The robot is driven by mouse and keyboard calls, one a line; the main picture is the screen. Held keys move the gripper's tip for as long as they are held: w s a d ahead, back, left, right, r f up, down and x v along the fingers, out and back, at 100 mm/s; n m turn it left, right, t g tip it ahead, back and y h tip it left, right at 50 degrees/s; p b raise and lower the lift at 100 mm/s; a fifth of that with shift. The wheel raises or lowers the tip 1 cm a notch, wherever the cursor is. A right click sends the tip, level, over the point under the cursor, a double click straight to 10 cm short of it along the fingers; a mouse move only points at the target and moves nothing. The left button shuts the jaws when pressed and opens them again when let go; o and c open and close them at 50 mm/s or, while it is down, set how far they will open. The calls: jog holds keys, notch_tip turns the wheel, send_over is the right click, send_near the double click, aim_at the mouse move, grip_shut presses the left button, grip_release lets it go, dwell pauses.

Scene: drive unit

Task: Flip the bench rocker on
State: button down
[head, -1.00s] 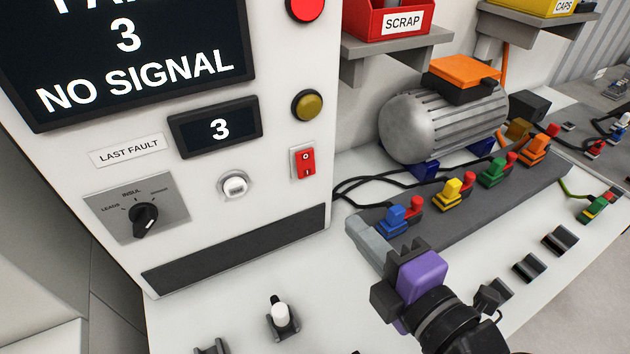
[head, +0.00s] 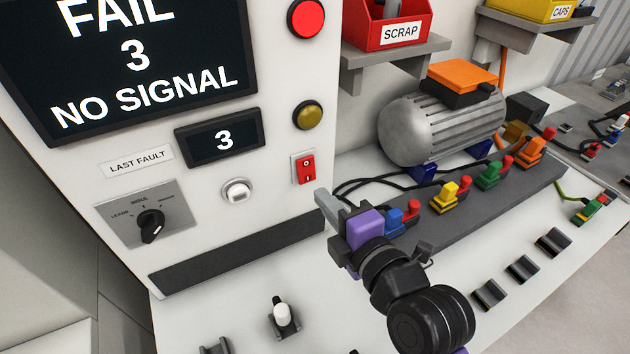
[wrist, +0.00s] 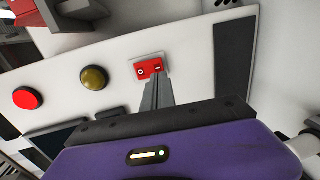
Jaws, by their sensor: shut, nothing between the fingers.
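The red bench rocker (head: 307,169) sits in a pale plate on the white cabinet front, below the amber button. Its round mark is at the top and its bar mark is lower in the head view. In the wrist view the rocker (wrist: 149,69) lies just beyond my fingertips. My gripper (head: 321,195) is shut and empty, its fingers pointing at the cabinet a little below and right of the rocker. In the wrist view my gripper (wrist: 156,84) overlaps the rocker's lower edge. I cannot tell whether they touch.
An amber button (head: 308,115) and a red button (head: 306,18) are above the rocker. A white button (head: 236,191) and a rotary knob (head: 151,225) are to its left. The screen (head: 140,60) reads "FAIL 3 NO SIGNAL". A motor (head: 440,125) and coloured clamps stand right.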

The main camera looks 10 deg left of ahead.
aim_at(307, 181)
jog(key=p+x, duration=0.1)
jog(key=x, duration=0.3)
jog(key=shift+w+a, duration=0.1)
jog(key=shift+f, duration=0.1)
jog(key=shift+f, duration=0.1)
jog(key=shift+w+a+t+b, duration=0.1)
jog(key=shift+w+t+b, duration=0.15)
jog(key=shift+b, duration=0.8)
